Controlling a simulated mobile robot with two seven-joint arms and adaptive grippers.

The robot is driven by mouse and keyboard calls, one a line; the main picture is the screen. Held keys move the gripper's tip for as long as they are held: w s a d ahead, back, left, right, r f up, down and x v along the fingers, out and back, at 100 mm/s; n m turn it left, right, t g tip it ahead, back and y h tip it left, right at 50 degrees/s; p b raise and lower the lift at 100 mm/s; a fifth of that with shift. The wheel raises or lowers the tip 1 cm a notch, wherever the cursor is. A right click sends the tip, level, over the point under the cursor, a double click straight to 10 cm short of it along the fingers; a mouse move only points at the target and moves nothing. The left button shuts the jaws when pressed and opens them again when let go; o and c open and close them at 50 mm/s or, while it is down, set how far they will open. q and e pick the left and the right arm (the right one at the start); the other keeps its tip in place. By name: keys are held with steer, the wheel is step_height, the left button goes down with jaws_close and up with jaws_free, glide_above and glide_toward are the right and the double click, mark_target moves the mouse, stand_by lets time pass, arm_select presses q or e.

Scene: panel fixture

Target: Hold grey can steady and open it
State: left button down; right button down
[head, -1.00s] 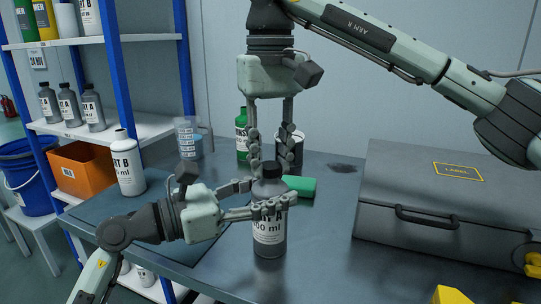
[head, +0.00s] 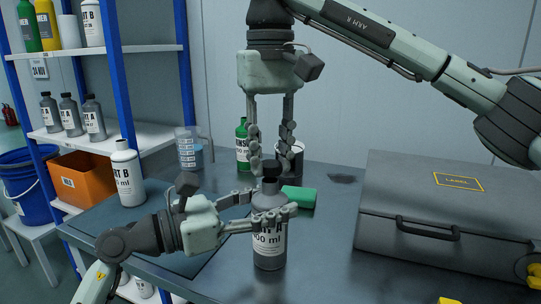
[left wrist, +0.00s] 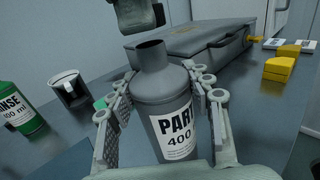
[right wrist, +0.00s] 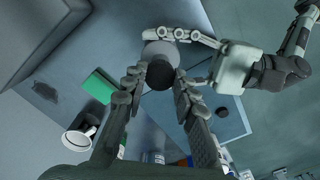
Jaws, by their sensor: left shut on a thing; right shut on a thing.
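The grey can (head: 268,245) stands upright on the bench, with a white label reading "PART A 400 ml". My left gripper (head: 270,205) is shut around its upper body from the left. In the left wrist view, the can (left wrist: 165,95) shows a bare grey neck with no cap on it. My right gripper (head: 271,158) points down above the can and is shut on the black cap (head: 271,171). In the right wrist view, the cap (right wrist: 160,74) sits between the fingertips, over the can (right wrist: 158,50).
A green block (head: 299,197), a dark mug (head: 291,163) and a green rinse bottle (head: 242,148) are close behind. A large grey case (head: 455,220) stands at the right. A white Part B bottle (head: 127,175) stands at the left, near shelves. A blue-grey mat (head: 150,255) lies at front left.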

mark_target(270, 164)
steer(key=shift+r, duration=2)
arm_select(q)
steer(key=c, duration=0.6)
jaws_free()
